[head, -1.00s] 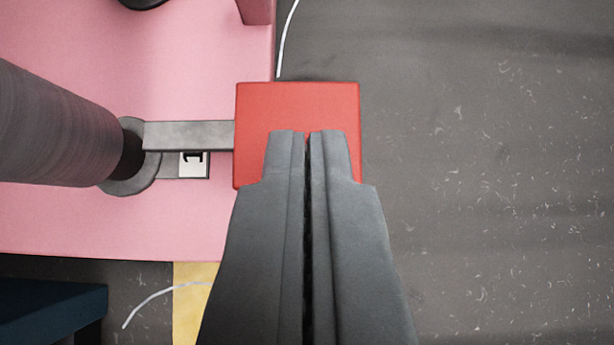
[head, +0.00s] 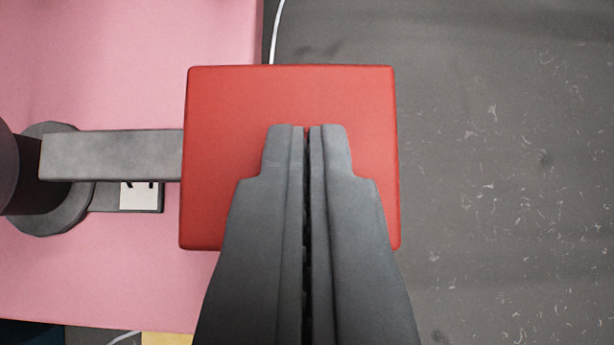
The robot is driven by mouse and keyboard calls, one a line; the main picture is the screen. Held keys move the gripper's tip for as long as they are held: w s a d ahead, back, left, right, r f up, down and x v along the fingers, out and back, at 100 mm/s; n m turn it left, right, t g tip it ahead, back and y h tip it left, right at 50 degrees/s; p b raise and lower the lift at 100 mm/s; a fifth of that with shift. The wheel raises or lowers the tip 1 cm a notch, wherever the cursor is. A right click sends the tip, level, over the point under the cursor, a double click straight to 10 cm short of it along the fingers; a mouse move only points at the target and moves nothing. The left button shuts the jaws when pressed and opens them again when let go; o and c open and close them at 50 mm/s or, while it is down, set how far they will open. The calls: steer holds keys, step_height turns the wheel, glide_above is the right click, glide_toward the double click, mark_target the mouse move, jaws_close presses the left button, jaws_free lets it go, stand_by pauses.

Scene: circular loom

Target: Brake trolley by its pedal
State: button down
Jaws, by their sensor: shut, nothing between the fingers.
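The pedal is a red square pad (head: 230,110) in the middle of the head view, joined on its left to a grey metal arm (head: 110,155). That arm runs to a dark round hub (head: 50,215) at the left edge. My gripper (head: 306,128) is shut and empty, with its fingertips in front of the middle of the red pad. I cannot tell whether the tips touch the pad. The fingers hide the lower middle of the pad.
A pink surface (head: 120,70) lies behind the pedal arm on the left. A small white label with a black mark (head: 138,195) sits below the arm. Dark grey floor (head: 490,200) with pale flecks is open on the right. A thin white cord (head: 275,30) runs at the top.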

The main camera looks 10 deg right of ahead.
steer(key=shift+f, duration=0.1)
steer(key=shift+s+d+f+m+t+y, duration=0.15)
steer(key=shift+f+m+y, duration=0.1)
steer(key=shift+f+y, duration=0.2)
steer(key=shift+w+d+f+m+t+y, duration=0.15)
steer(key=shift+f+m+y, duration=0.15)
steer(key=shift+f, duration=0.25)
steer(key=shift+s+f, duration=0.1)
steer(key=shift+f, duration=0.95)
